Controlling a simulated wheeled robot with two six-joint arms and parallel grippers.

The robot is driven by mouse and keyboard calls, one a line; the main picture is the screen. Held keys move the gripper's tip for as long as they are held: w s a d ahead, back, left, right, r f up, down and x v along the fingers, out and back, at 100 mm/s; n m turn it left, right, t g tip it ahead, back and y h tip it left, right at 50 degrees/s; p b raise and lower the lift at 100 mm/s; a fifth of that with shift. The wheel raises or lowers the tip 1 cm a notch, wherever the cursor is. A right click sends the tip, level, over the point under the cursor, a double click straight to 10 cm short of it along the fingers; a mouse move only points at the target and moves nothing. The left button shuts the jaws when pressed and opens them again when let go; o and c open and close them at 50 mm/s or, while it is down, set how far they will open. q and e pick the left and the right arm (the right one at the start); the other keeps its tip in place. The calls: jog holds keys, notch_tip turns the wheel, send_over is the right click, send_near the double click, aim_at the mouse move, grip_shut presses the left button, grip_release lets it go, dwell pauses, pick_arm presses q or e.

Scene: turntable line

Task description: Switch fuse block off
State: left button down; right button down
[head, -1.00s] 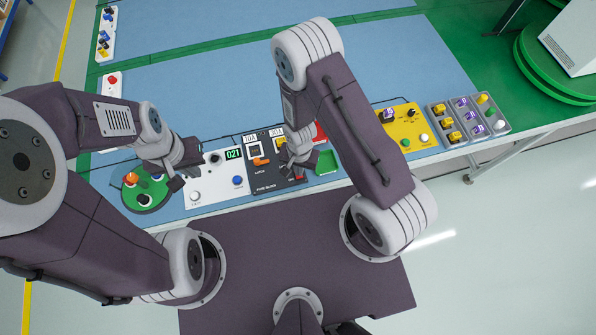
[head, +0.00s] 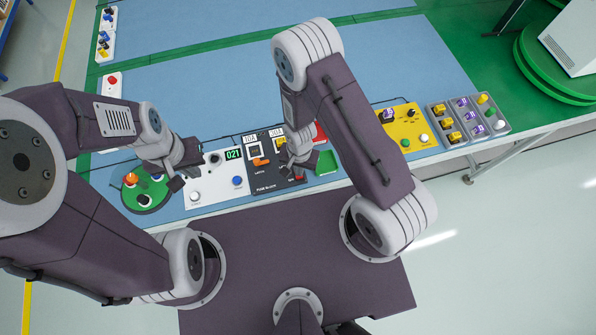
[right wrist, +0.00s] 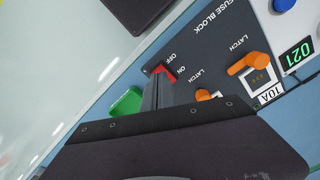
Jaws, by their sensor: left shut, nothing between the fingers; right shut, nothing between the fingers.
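The dark fuse block (head: 262,183) sits on the blue table. It has a red rocker switch (right wrist: 162,73) between the words OFF and ON. It also has two orange latches, one in clear view (right wrist: 248,64) and the other (right wrist: 203,95) partly hidden by my right gripper. My right gripper (right wrist: 158,84) is shut and empty, with its tips at the red switch. I cannot tell whether they touch it or which way the rocker is tilted. My left gripper (head: 179,179) is shut and empty, between the green round panel and the white panel.
A white panel (head: 210,192) with a green 021 display stands left of the fuse block. The green round panel (head: 140,182) lies further left. A green tray (head: 326,162), a yellow panel (head: 402,118) and a grey bin tray (head: 500,128) lie to the right.

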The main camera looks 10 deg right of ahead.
jog(key=shift+f+b, duration=0.8)
jog(key=shift+f, duration=0.15)
dwell(0.8)
jog(key=shift+r, duration=0.1)
notch_tip(320, 180, up, 7)
jog(key=p, duration=0.6)
dwell(0.4)
